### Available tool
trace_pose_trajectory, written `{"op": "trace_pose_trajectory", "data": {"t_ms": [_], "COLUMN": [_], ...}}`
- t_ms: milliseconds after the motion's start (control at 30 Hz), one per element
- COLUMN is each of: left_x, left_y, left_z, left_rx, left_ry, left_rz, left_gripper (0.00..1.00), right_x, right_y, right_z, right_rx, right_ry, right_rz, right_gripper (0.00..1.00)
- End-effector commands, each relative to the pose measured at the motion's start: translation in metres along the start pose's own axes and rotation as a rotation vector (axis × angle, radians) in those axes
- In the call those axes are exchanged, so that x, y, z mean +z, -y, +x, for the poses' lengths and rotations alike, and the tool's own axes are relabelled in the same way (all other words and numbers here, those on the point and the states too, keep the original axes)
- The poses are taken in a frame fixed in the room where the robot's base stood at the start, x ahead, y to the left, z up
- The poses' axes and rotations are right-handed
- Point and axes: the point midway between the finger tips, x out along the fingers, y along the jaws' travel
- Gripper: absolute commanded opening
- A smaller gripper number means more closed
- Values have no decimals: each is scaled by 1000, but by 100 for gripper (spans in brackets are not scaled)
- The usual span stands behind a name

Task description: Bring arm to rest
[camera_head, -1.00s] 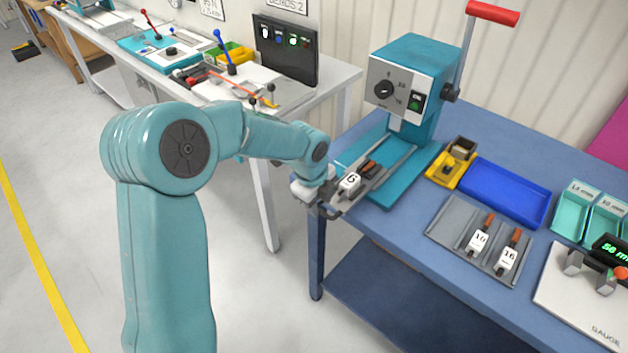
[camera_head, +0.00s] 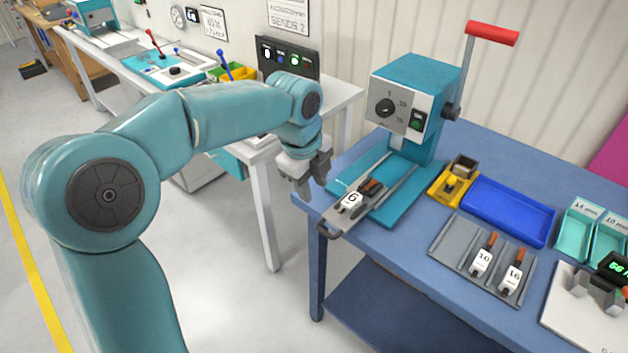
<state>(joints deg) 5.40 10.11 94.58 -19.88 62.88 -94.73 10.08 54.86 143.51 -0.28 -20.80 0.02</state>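My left arm comes in from the left, with its elbow bent and its forearm reaching right. My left gripper (camera_head: 312,190) points down, just left of the blue table's corner. Its fingers look apart, with nothing seen between them. A grey tool tray marked 6 (camera_head: 348,207) lies on the teal base of the press (camera_head: 411,100), its handle end sticking out over the table edge. The gripper is above and left of that handle end, apart from it. My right gripper is not in view.
On the blue table (camera_head: 395,243) are a grey rack (camera_head: 447,247) with pieces marked 10 and 16, a yellow block (camera_head: 453,185), a blue tray (camera_head: 510,212), teal bins (camera_head: 578,222) and a gauge (camera_head: 590,310). A white bench (camera_head: 338,97) stands behind my arm. Grey floor is clear at left.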

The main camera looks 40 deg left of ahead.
Motion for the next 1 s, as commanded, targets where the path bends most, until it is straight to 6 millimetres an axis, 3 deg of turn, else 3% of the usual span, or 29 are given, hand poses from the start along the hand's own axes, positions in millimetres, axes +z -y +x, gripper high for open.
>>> {"op": "trace_pose_trajectory", "data": {"t_ms": [267, 333, 467, 567, 700, 800, 900, 1000], "left_x": [-1, -6, -34, -72, -130, -166, -191, -205], "left_y": [0, 0, -2, -18, -70, -122, -173, -211], "left_z": [2, 14, 74, 145, 234, 280, 307, 318], "left_rx": [2, 8, 34, 80, 184, 273, 347, 389], "left_ry": [-2, -12, -73, -145, -217, -225, -195, -153], "left_rz": [-3, -26, -182, -415, -832, -1160, -1459, -1679], "left_gripper": [38, 38, 38, 38, 38, 38, 38, 38], "right_x": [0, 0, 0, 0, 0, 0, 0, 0], "right_y": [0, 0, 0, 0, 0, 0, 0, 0], "right_z": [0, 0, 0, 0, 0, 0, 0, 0], "right_rx": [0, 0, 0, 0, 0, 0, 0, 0], "right_ry": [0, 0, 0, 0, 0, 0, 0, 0], "right_rz": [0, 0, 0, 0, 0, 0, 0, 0], "right_gripper": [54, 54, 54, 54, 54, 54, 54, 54]}}
